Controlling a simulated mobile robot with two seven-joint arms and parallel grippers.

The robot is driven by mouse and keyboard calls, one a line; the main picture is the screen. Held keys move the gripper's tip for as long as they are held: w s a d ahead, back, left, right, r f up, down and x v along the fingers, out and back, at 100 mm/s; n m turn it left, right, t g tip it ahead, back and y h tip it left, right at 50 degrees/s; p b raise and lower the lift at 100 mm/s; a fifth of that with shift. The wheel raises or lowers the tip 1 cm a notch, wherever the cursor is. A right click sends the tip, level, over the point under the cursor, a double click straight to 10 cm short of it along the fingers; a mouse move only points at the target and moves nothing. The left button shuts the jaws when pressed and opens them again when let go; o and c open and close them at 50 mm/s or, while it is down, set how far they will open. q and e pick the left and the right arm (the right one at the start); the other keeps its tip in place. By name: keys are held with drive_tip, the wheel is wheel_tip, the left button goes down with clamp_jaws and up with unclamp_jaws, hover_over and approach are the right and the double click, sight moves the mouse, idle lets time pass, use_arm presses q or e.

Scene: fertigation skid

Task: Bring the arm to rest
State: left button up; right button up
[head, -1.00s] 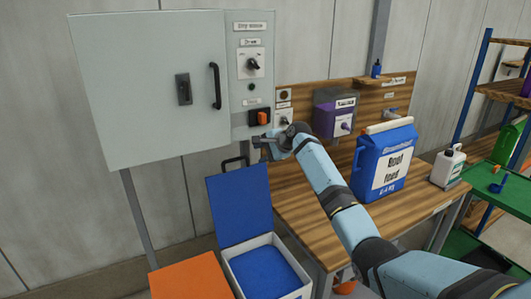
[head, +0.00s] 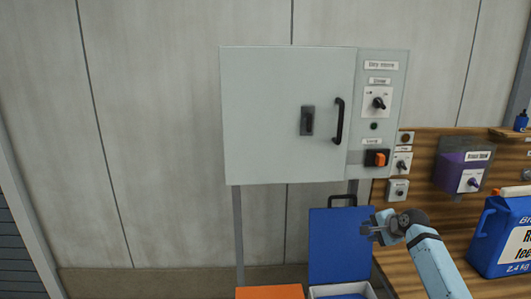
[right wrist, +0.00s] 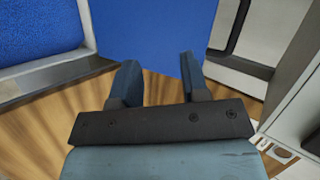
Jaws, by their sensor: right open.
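My right arm (head: 437,265) comes in from the lower right in the head view. Its gripper (head: 366,230) is open and empty, in front of the upper right part of an upright blue lid. The two separate fingers (right wrist: 160,76) show in the right wrist view with nothing between them. My left gripper is in neither view.
A grey cabinet (head: 270,120) with a black handle and a switch panel (head: 378,115) is on the wall above the gripper. The blue lid (head: 335,245) stands behind the gripper. A wooden bench (head: 470,215) with a blue feed container (head: 488,245) is at right. The left wall is clear.

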drive_tip(key=s+a+f+n+h, duration=0.1)
drive_tip(key=s+a+f+n, duration=0.3)
drive_tip(key=s+f, duration=0.65)
drive_tip(key=s+a+f+n, duration=0.4)
drive_tip(key=s+f, duration=0.6)
drive_tip(key=s, duration=0.1)
drive_tip(key=s+a+f+n+t, duration=0.1)
drive_tip(key=s+a+n, duration=0.3)
drive_tip(key=s, duration=0.9)
drive_tip(key=s+a+f+n+t, duration=0.1)
drive_tip(key=s+a+n, duration=0.3)
drive_tip(key=s, duration=0.8)
drive_tip(key=shift+s, duration=0.35)
drive_tip(key=shift+f, duration=0.1)
